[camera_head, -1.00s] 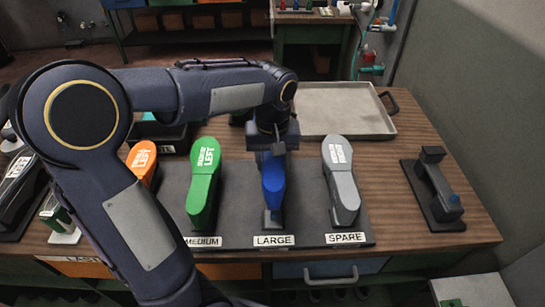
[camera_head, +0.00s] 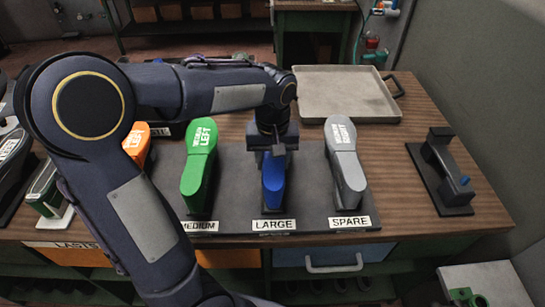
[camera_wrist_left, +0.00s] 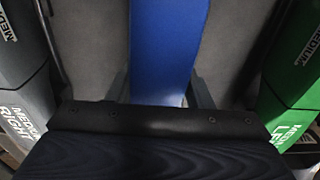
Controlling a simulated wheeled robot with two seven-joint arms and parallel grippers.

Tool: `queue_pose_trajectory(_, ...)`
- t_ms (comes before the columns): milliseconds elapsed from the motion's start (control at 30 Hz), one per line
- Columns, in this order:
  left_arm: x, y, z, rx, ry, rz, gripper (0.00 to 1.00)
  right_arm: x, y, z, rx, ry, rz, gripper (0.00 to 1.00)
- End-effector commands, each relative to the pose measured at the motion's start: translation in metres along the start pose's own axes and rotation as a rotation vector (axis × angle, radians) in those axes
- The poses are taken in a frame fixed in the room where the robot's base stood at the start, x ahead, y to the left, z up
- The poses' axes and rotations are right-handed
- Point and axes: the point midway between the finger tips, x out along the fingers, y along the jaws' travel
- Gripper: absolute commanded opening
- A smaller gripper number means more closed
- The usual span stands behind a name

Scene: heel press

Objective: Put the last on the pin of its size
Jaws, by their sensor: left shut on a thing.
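The blue last (camera_head: 274,178) stands at the pin place labelled LARGE (camera_head: 273,225) on the dark grey board (camera_head: 240,205). My left gripper (camera_head: 273,150) is above it and shut on it. In the left wrist view the blue last (camera_wrist_left: 168,45) lies between the two fingers. The gripper and arm hide its upper part and the pin, so I cannot tell how far it sits down. A green last (camera_head: 199,155) stands at MEDIUM and a grey last (camera_head: 344,158) stands at SPARE. My right gripper is not in view.
An orange last (camera_head: 137,142) is left of the green one, partly behind my arm. A metal tray (camera_head: 345,95) lies at the back right. A black stand (camera_head: 446,170) is at the right. The table between the board and this stand is clear.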

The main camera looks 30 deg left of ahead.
Motion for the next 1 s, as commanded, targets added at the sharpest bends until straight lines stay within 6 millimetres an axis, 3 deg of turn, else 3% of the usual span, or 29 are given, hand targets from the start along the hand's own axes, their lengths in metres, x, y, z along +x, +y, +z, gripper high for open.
queue_pose_trajectory(1000,0.0052,0.0002,-0.0015,-0.001,0.006,0.002,0.14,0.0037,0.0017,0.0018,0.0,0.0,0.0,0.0)
